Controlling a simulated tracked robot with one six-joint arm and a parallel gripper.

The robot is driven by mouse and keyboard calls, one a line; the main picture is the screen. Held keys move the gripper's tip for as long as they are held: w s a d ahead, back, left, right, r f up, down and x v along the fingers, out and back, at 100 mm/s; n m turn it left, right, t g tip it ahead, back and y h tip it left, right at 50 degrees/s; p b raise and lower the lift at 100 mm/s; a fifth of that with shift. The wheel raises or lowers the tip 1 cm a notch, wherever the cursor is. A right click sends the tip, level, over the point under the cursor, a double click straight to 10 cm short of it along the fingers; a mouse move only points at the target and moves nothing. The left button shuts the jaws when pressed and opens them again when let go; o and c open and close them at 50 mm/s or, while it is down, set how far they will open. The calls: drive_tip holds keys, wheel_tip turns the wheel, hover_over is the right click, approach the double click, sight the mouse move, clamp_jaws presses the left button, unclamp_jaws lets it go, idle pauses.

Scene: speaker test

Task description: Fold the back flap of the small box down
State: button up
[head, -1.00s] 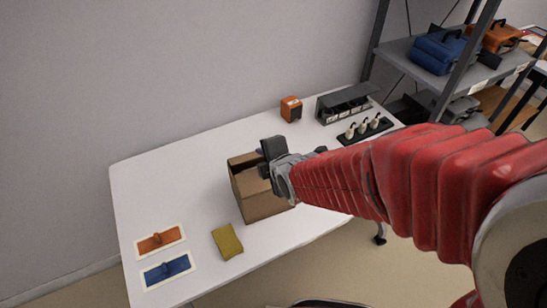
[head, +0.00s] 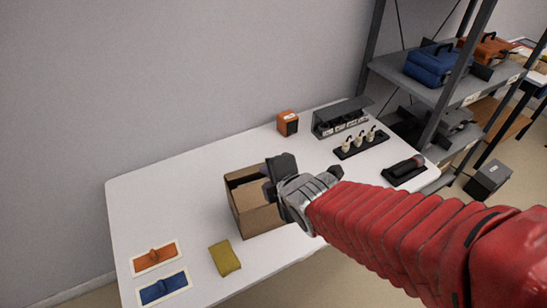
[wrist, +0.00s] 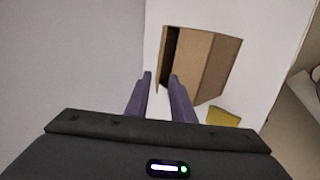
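The small box (head: 258,219) is brown cardboard and stands upright on the white table. Its top looks at least partly open, with a dark gap into the inside. In the wrist view the box (wrist: 222,70) lies ahead, a little right of the fingers, with a narrow dark gap at its left. I cannot clearly tell the back flap from the walls. My gripper (head: 270,182) is over the box's right part and hides some of its top.
The table (head: 165,205) also holds a yellow-green pouch (head: 225,258), an orange mat (head: 155,257), a blue mat (head: 164,289), an orange block (head: 287,123), a grey housing (head: 341,117), a black strip with pegs (head: 361,144) and a black device (head: 404,171). Shelving (head: 450,85) stands right.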

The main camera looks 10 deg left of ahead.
drive_tip(key=shift+d, duration=0.25)
drive_tip(key=shift+c, duration=1.4)
drive_tip(key=d+m, duration=0.2)
drive_tip(key=d+r+m+h, duration=0.1)
drive_tip(key=d+m, duration=0.1)
drive_tip(key=d, duration=0.1)
drive_tip(key=d+r+m+h, duration=0.1)
drive_tip(key=d+m, duration=0.1)
drive_tip(key=d, duration=0.1)
drive_tip(key=shift+r, duration=0.2)
clamp_jaws()
drive_tip(key=s+d+r+m+g+h, duration=0.1)
drive_tip(key=s+d+r+m, duration=0.1)
drive_tip(key=s+d+m, duration=0.4)
drive_tip(key=s+d+r+m+g+h, duration=0.2)
drive_tip(key=s+d+m, duration=0.5)
drive_tip(key=m, duration=0.5)
drive_tip(key=shift+d+r, duration=0.3)
drive_tip(key=shift+d, duration=0.75)
drive_tip(key=shift+a, duration=0.1)
